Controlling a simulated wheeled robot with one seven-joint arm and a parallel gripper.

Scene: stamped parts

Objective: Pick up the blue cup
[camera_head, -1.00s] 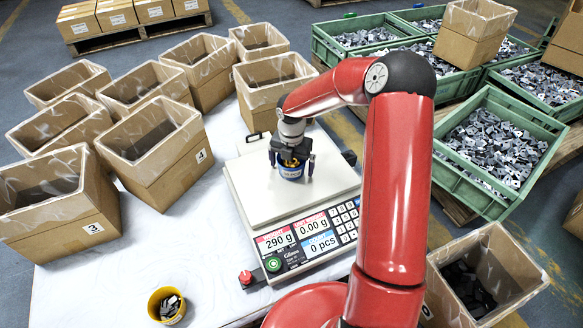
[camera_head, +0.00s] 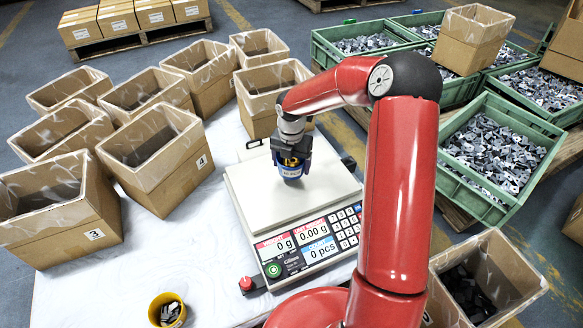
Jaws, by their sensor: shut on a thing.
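The blue cup (camera_head: 291,172) is in my gripper (camera_head: 290,158), over the far part of the scale's pan. My gripper points down and is shut on the cup, with a dark finger showing on each side of it. The scale (camera_head: 255,199) reads 0 g, so the cup appears held just above the pan. The gripper hides part of the cup's rim and contents.
A yellow cup (camera_head: 167,310) with metal parts stands at the table's front left. Several lined cardboard boxes (camera_head: 166,187) crowd the left and back of the table (camera_head: 120,270). Green crates (camera_head: 486,211) of stamped parts stand at the right. My red arm crosses the right side.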

